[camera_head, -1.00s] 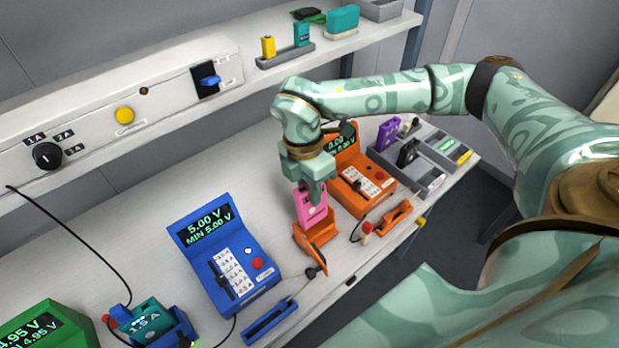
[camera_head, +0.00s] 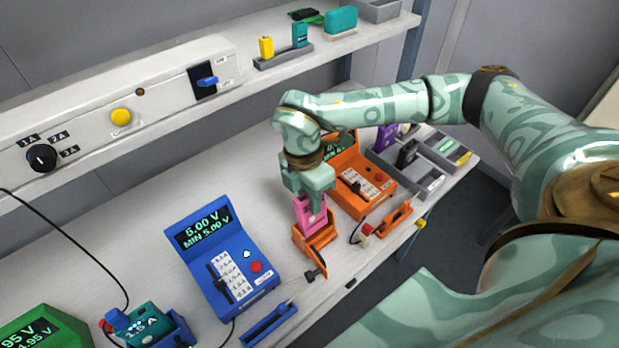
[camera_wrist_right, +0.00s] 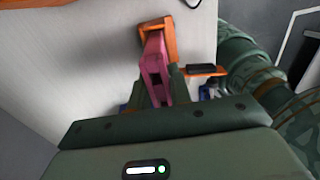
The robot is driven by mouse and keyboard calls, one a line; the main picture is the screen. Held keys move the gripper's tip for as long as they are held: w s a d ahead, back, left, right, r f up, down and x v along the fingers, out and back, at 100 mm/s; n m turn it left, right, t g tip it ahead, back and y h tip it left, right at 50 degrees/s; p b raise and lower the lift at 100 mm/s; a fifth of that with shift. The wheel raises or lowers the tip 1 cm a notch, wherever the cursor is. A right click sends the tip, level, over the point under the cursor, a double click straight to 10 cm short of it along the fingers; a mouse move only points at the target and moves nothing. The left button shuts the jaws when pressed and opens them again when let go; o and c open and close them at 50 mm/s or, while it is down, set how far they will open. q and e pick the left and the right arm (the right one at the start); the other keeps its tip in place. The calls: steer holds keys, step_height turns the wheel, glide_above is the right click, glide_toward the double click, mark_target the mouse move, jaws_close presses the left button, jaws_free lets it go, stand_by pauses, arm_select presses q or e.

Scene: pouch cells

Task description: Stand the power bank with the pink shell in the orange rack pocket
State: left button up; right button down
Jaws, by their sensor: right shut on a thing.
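The power bank with the pink shell (camera_head: 310,214) is upright in my right gripper (camera_head: 310,192), which is shut on it from above. The orange rack pocket (camera_head: 319,240) is directly below it on the bench. The bank's lower end is at the pocket's mouth, and the pocket's front wall hides that end. I cannot tell how deep it sits. In the right wrist view the pink bank (camera_wrist_right: 153,62) lies between my fingers, with the orange pocket (camera_wrist_right: 170,38) around its far end. My left gripper is not in view.
A blue tester (camera_head: 228,262) stands left of the pocket and an orange tester (camera_head: 364,185) close behind to the right. A grey tray (camera_head: 428,172) with several cells is at the right. A shelf (camera_head: 230,92) runs along the back. Bench space behind the blue tester is clear.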

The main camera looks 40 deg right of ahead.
steer(key=shift+s+f, duration=0.1)
steer(key=shift+f, duration=0.65)
steer(key=c, duration=1.2)
jaws_free()
steer(key=shift+r, duration=0.1)
step_height(320, 180, up, 16)
steer(key=w+p, duration=0.2)
steer(key=shift+p, duration=0.35)
steer(key=shift+w, duration=0.1)
